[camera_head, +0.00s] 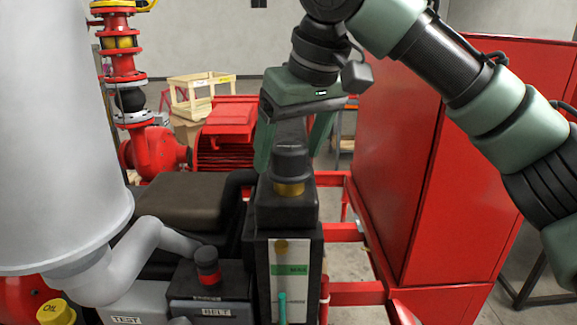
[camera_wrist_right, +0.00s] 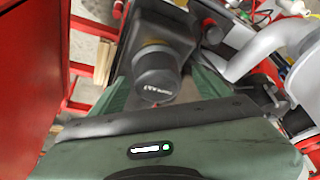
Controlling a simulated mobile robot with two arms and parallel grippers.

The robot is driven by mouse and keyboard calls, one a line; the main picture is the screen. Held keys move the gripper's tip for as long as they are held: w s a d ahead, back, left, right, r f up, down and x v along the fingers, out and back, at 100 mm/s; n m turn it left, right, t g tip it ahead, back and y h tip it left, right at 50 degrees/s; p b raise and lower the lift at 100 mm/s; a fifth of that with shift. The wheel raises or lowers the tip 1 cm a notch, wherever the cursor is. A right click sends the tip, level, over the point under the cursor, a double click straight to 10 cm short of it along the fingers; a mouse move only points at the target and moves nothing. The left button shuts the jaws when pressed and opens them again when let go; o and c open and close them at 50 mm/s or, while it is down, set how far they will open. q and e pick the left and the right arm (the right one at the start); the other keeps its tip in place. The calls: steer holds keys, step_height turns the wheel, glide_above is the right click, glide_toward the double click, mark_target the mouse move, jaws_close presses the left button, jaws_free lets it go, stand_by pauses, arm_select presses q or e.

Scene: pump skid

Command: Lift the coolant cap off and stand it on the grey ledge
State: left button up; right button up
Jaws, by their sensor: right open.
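The coolant cap (camera_head: 291,163) is black and round. It sits on a brass-coloured neck on top of a black tank (camera_head: 287,207) with a sight strip on its front. My right gripper (camera_head: 291,146) points down over the tank, its green fingers apart, one on each side of the cap's upper part. In the right wrist view the cap (camera_wrist_right: 157,72) shows between the spread fingers (camera_wrist_right: 160,92); contact cannot be told. I cannot tell for sure which surface is the grey ledge; a light grey surface marked TEST (camera_head: 125,309) lies at lower left. My left gripper is not in view.
A black cap with a red ring (camera_head: 207,263) stands on a block marked BELT (camera_head: 213,312). A yellow cap (camera_head: 56,312) is at lower left. A large grey cylinder (camera_head: 60,130) and its bent pipe fill the left. A red cabinet (camera_head: 400,160) stands close on the right.

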mark_target(287, 164)
steer(key=x, duration=0.2)
steer(key=shift+w+f+p, duration=0.25)
steer(key=shift+f+p, duration=0.1)
steer(key=shift+p, duration=0.05)
steer(key=shift+w+f, duration=0.25)
steer(key=shift+f, duration=0.3)
steer(key=shift+s+a, duration=0.1)
steer(key=shift+a, duration=0.05)
steer(key=shift+r, duration=0.1)
steer(key=c, duration=1.4)
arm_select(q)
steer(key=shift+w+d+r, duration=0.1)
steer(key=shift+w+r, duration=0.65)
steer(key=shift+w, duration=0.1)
